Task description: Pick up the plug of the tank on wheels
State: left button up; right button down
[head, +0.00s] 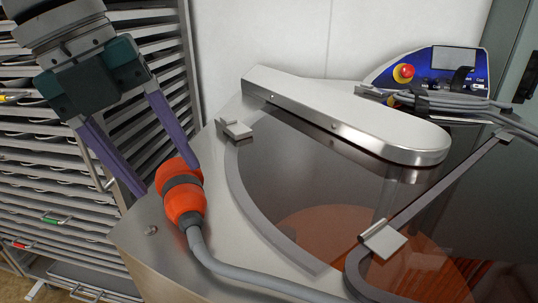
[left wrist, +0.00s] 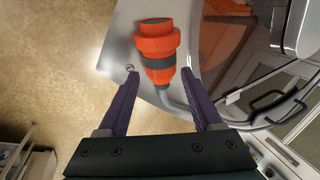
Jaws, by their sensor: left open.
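An orange plug (head: 183,197) with a dark grey band lies on the steel top of the tank (head: 232,203), near its left corner. A grey cable (head: 225,268) runs from its lower end along the top. My left gripper (head: 168,178) is open, its two purple fingers pointing down at the plug; one fingertip is by the plug's upper right side, the other to its left. In the left wrist view the plug (left wrist: 159,52) shows beyond and between the open fingertips (left wrist: 158,72), with nothing held. My right gripper is not in view.
A dark transparent lid (head: 310,185) with a grey rim covers much of the tank. A steel arm cover (head: 345,112) and a blue control panel (head: 440,68) with a red button stand behind. A rack of trays (head: 50,165) is at the left.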

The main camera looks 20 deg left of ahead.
aim_at(177, 189)
pick_arm(q)
jog(key=x, duration=0.5)
jog(key=shift+s+d+p, duration=0.2)
jog(key=shift+d+p, duration=0.05)
jog(key=shift+p, duration=0.05)
jog(key=shift+r, duration=0.1)
jog(key=c, duration=0.9)
jog(key=shift+c, duration=0.5)
jog(key=shift+r, duration=0.2)
